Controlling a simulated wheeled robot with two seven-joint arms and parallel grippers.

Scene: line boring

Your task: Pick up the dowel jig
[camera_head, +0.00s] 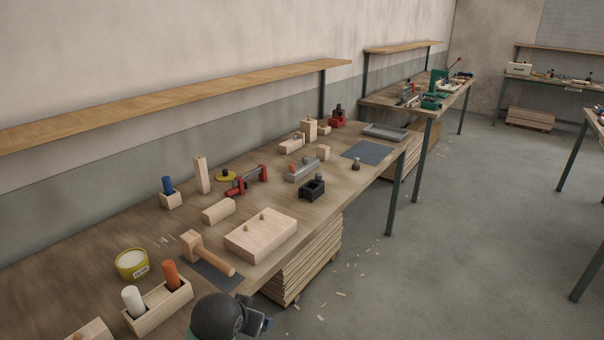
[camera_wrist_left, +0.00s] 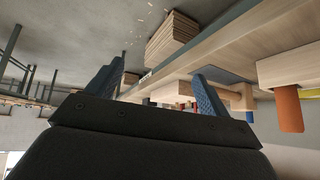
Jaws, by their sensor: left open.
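A small black block-like tool (camera_head: 312,189) stands near the bench's front edge, right of centre in the head view; it may be the dowel jig, but I cannot tell surely. A grey tool with a red knob (camera_head: 301,171) sits just behind it. My left gripper (camera_head: 262,324) is at the bottom of the head view, in front of the bench edge and well apart from both tools. The left wrist view shows its two blue fingers (camera_wrist_left: 155,75) spread with nothing between them. My right gripper is not in view.
On the bench (camera_head: 90,235) are a mallet (camera_head: 207,253), a wooden block with pegs (camera_head: 261,234), a red clamp (camera_head: 246,181), a glue tin (camera_head: 132,263) and a bottle tray (camera_head: 158,307). A blue-grey mat (camera_head: 367,152) lies farther right. Stacked boards (camera_head: 300,268) are below.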

